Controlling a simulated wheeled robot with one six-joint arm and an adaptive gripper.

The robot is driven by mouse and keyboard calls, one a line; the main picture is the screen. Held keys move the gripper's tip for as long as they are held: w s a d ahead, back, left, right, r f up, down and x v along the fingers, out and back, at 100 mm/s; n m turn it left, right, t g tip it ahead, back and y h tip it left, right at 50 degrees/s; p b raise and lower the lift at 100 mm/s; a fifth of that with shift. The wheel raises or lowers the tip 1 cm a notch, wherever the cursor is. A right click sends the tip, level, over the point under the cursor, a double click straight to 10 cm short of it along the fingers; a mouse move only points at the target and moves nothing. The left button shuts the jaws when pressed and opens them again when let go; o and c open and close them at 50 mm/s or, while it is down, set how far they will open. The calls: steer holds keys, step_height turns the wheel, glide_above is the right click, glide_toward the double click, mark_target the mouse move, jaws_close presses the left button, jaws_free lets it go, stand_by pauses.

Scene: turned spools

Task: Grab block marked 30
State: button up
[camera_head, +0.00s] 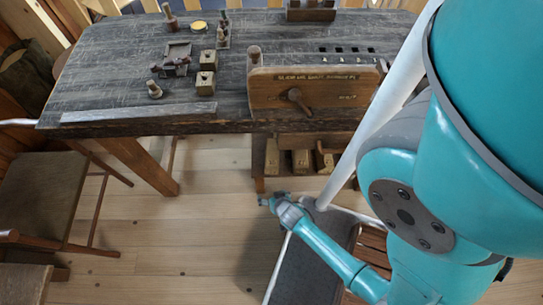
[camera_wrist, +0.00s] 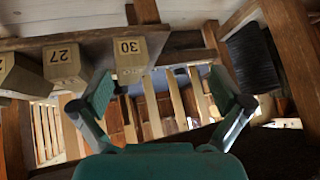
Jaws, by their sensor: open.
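The block marked 30 (camera_wrist: 130,62) shows in the wrist view, upper middle, a pale yellowish end face with a dark number on a grey-brown body. It lies beside other blocks on a wooden shelf. My gripper (camera_wrist: 162,82) is open and empty; its left finger is near the block's lower left edge in the picture, and I cannot tell the gap in depth. In the head view my gripper (camera_head: 267,200) is low, in front of the bench's under-shelf. Several blocks (camera_head: 301,160) show there, but their numbers are too small to read.
The block marked 27 (camera_wrist: 63,62) is left of block 30, with another block (camera_wrist: 18,75) farther left. A wooden post (camera_wrist: 147,12) rises behind them. The dark workbench (camera_head: 120,65) overhangs the shelf. A chair (camera_head: 40,190) stands left; the floor between is clear.

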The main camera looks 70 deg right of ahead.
mark_target(273, 156)
steer(key=w+d+f+m+g, duration=0.1)
steer(key=w+d+f, duration=0.1)
steer(key=d, duration=0.4)
steer(key=w+d+f+m+g, duration=0.1)
steer(key=w+d+f, duration=0.1)
steer(key=d, duration=0.5)
steer(key=w+d+f+m+g, duration=0.1)
steer(key=w+d+f+m, duration=0.1)
steer(key=d, duration=0.5)
steer(key=shift+w+d+f, duration=0.15)
steer(key=shift+w+f, duration=0.25)
steer(key=shift+w, duration=0.1)
steer(key=shift+x, duration=2.5)
steer(key=shift+d, duration=0.1)
steer(key=c, duration=1.4)
